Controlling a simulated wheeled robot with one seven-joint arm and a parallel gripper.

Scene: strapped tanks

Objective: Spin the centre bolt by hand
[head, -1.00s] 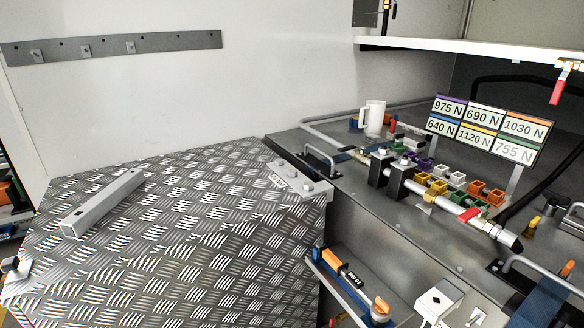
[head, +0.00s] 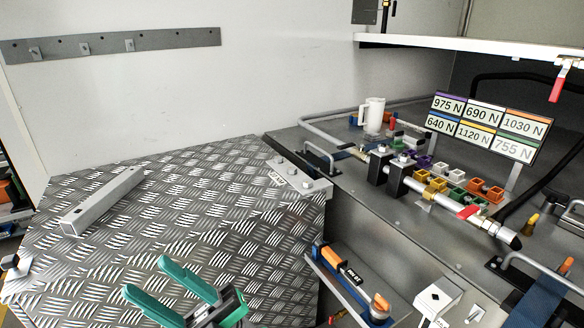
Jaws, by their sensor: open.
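A grey metal bracket (head: 300,177) with bolt heads on top lies along the right edge of the tread-plate surface. The middle bolt (head: 294,172) on it looks small, and I cannot tell for sure whether it is the centre bolt. My gripper (head: 148,277) has two teal fingers. It is at the bottom of the head view, left of and nearer than the bracket, clear of it. The fingers are spread apart with nothing between them.
The tread plate (head: 200,210) carries a grey square bar (head: 103,201) at left. A torque wrench (head: 345,272) rests in a side tray. At right are coloured sockets (head: 455,180), a white mug (head: 374,115) and force labels (head: 485,125). The plate's middle is clear.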

